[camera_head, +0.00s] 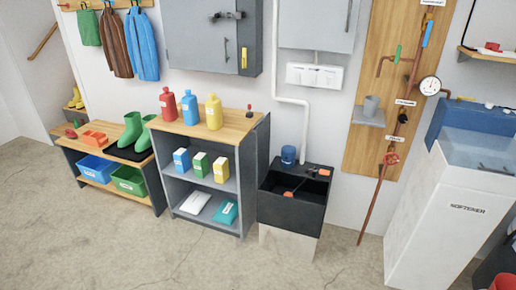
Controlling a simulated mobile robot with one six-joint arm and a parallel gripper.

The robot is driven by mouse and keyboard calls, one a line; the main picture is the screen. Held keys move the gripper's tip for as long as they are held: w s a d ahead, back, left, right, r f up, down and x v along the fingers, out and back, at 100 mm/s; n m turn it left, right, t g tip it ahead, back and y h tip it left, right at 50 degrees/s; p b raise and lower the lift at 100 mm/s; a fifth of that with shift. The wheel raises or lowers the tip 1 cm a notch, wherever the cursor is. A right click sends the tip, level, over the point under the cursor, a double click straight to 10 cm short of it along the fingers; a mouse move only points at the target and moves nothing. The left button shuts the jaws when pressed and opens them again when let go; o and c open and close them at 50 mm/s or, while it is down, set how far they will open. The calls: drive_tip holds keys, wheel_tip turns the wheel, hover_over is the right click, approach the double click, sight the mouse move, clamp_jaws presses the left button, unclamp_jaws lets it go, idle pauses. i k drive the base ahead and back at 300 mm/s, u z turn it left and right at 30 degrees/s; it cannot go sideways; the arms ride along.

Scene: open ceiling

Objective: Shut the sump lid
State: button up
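I cannot pick out a sump lid for certain. A black open-topped basin (285,208) stands on a pale block against the wall, right of the shelf unit. Its inside is dark, and a small orange-red piece (288,194) shows at it. A second orange-red piece (324,172) sits at its back right. A blue cup-like object (288,155) stands at its back left. No raised or hinged lid shows clearly on the basin. A dark object (496,268) at the bottom right is cut off by the frame. My gripper is not in view.
A white cabinet marked SOFTENER (425,225) stands at the right. A copper pipe with a red valve (391,158) runs down beside it. The shelf unit (240,130) and low bench (147,200) line the wall. The concrete floor (190,255) in front is clear.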

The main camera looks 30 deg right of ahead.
sight(263, 128)
drive_tip(key=z, duration=0.05)
drive_tip(key=i, duration=2.05)
drive_tip(key=u, duration=0.45)
drive_tip(key=k, duration=0.1)
drive_tip(key=z, duration=2.15)
drive_tip(key=k, duration=0.5)
drive_tip(key=z, duration=0.05)
